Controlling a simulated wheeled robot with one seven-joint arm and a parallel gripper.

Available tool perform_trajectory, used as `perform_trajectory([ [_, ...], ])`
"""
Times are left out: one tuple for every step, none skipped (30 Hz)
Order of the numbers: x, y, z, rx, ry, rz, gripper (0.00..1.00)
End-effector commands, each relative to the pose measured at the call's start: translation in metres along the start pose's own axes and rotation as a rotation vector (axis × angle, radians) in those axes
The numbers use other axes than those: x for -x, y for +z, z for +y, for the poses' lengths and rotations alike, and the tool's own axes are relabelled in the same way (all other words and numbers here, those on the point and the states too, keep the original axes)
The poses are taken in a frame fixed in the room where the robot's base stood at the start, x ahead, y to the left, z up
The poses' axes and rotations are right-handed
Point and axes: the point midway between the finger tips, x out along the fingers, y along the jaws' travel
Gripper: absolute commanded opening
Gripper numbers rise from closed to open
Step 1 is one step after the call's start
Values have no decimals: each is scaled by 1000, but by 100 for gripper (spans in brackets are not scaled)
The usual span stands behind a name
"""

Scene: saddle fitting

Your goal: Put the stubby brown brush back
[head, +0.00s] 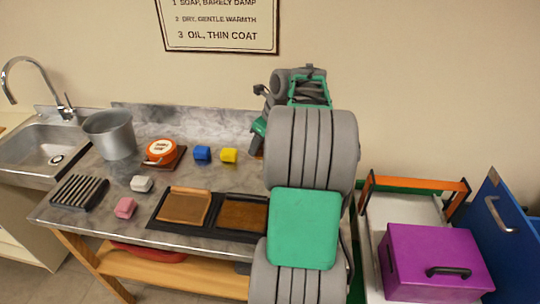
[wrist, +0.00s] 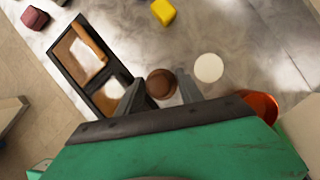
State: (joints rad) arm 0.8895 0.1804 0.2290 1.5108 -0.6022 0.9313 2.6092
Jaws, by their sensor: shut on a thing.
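In the wrist view a round brown thing (wrist: 160,83), which looks like the stubby brown brush seen end-on, sits between the two fingers of my gripper (wrist: 160,92). The gripper is shut on it, above the grey marbled counter. A pale round disc (wrist: 208,68) shows just right of it; I cannot tell what it is. In the head view my own arm hides the gripper and the brush.
A black two-part tray (head: 212,215) with brown panels lies at the counter's front. A purple box (head: 430,255) stands right.

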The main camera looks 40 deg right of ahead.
Motion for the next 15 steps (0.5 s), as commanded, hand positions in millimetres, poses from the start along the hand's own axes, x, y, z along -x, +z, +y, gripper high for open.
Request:
perform_trajectory([
  [-6,-1,-9,1,5,2,11],
  [-10,0,-16,5,6,3,11],
  [-15,0,-26,8,8,3,11],
  [-19,-1,-34,10,9,3,11],
  [-23,-1,-41,13,10,3,11],
  [-28,-1,-52,16,11,3,11],
  [-32,-1,-60,18,12,3,11],
  [-36,-2,-68,19,12,2,11],
  [-44,-5,-77,19,14,3,11],
  [-52,-8,-82,19,15,3,11],
  [-59,-11,-88,19,14,3,11],
  [-66,-14,-96,19,13,2,11],
  [-72,-16,-100,19,12,2,11],
  [-76,-17,-104,20,12,2,11],
  [-81,-19,-109,21,11,1,11],
])
